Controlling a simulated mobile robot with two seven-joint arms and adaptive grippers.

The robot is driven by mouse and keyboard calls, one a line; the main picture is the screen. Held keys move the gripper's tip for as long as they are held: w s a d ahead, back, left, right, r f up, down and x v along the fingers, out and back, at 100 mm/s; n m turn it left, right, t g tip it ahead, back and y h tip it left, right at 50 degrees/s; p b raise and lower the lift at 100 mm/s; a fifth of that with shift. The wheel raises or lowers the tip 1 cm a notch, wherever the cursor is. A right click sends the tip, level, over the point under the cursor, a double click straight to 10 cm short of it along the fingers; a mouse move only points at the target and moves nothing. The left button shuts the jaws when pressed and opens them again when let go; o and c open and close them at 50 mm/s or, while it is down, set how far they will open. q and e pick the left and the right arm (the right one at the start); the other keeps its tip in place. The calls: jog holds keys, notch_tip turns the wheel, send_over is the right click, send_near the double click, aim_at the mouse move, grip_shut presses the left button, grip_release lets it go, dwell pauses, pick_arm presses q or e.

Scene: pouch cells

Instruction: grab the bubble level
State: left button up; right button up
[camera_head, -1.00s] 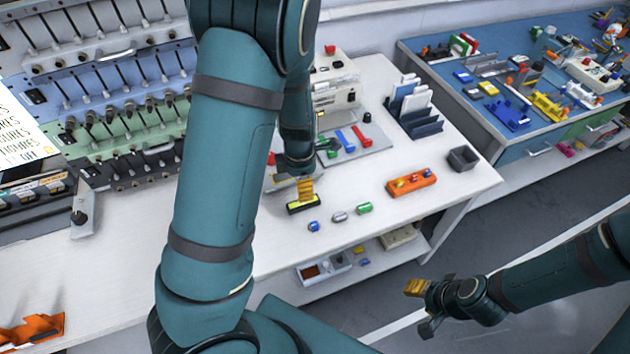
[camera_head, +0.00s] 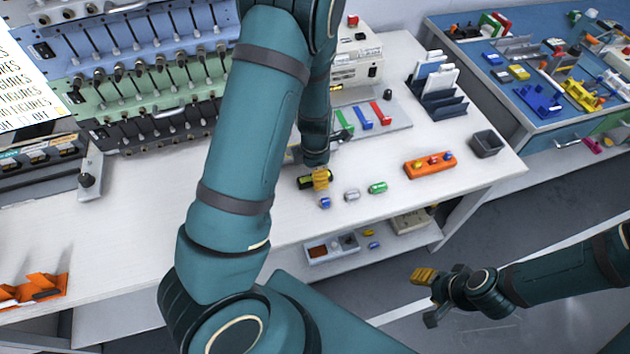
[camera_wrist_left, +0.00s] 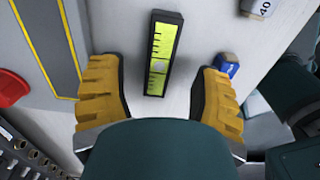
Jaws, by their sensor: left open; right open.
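The bubble level is a short black bar with a yellow-green face. In the left wrist view the bubble level (camera_wrist_left: 162,55) lies on the white bench, between and ahead of the fingertips of my left gripper (camera_wrist_left: 158,95), which is open. In the head view the left gripper (camera_head: 321,178) is down at the bubble level (camera_head: 303,182) and partly covers it. My right gripper (camera_head: 428,296) is open and empty, out over the floor in front of the bench.
An orange block (camera_head: 430,165) and a dark bin (camera_head: 486,144) stand further right.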

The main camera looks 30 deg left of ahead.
pick_arm(q)
notch_tip(320, 180, down, 3)
jog(key=shift+f+b, duration=0.1)
jog(key=shift+b, duration=0.25)
grip_shut()
